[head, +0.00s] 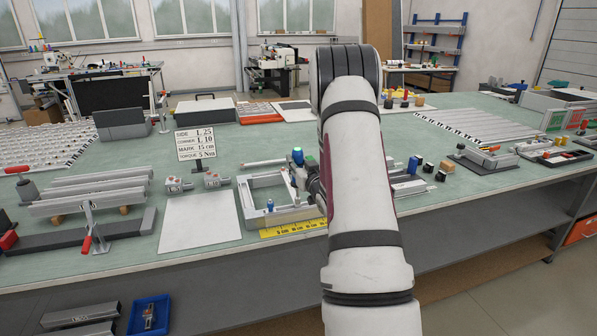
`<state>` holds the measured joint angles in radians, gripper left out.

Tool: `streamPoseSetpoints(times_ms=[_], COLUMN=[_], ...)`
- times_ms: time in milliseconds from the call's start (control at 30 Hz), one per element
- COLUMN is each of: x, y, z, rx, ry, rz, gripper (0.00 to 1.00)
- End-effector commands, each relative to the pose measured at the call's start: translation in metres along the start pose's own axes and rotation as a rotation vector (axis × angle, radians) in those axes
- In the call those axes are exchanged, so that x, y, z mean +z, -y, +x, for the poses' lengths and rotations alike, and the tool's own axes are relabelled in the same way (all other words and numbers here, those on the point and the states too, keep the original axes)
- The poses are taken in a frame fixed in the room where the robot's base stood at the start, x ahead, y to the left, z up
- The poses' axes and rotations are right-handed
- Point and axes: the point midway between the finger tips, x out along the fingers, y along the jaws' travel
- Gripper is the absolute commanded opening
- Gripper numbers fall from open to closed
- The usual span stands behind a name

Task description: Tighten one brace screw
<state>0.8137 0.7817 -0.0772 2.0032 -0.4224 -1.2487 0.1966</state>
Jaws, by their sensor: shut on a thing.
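A light grey metal frame (251,211) lies flat on the green bench just left of my arm. A small blue-topped part (270,206) stands at its front left corner. My gripper (312,186) is at the frame's right side, mostly hidden behind my forearm. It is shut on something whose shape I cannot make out. The brace screw is too small or hidden to see.
A sign (195,145) reads side L 25, corner L 10, mark 15 cm, torque 5 Nm. A yellow ruler (283,229) lies before the frame. A white sheet (199,222) lies left. Metal profiles (92,196) rest further left; small coloured blocks (428,168) stand right.

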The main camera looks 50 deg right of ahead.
Motion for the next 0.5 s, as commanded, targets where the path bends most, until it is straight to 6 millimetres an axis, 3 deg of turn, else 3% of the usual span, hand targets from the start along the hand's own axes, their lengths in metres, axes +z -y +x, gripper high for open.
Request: streamPoseSetpoints(times_ms=[500], x=[-0.036], y=[-0.001], z=[0.0], rx=[0.0], ry=[-0.015], rz=[-0.004], gripper=[0.0])
